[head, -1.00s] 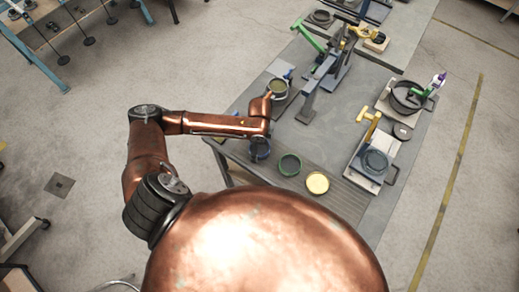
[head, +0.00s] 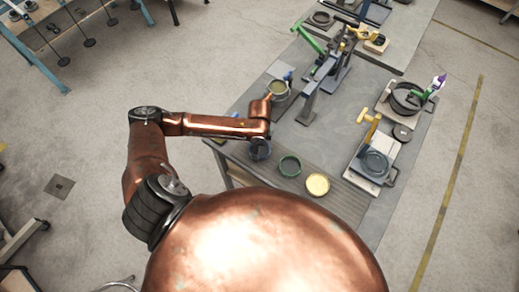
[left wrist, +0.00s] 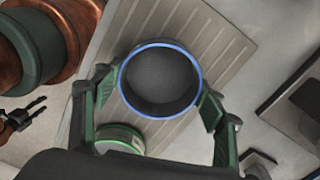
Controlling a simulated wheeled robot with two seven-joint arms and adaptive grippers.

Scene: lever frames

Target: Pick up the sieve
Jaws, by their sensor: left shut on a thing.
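The sieve (left wrist: 161,80) is a round, dark-bottomed ring with a blue rim, seen from above in the left wrist view. It also shows in the head view (head: 260,151), partly hidden under the end of my left arm. My left gripper (left wrist: 157,88) has its green fingers on opposite sides of the sieve and is shut on it. I cannot tell how far the sieve is off the surface.
A green-rimmed ring (head: 290,166) and a yellow round piece (head: 318,185) sit to the right on the ribbed mat (head: 258,173). A grey lever stand (head: 308,107) and a yellow-handled one (head: 369,128) stand farther off. Bare tabletop (head: 320,137) lies between them.

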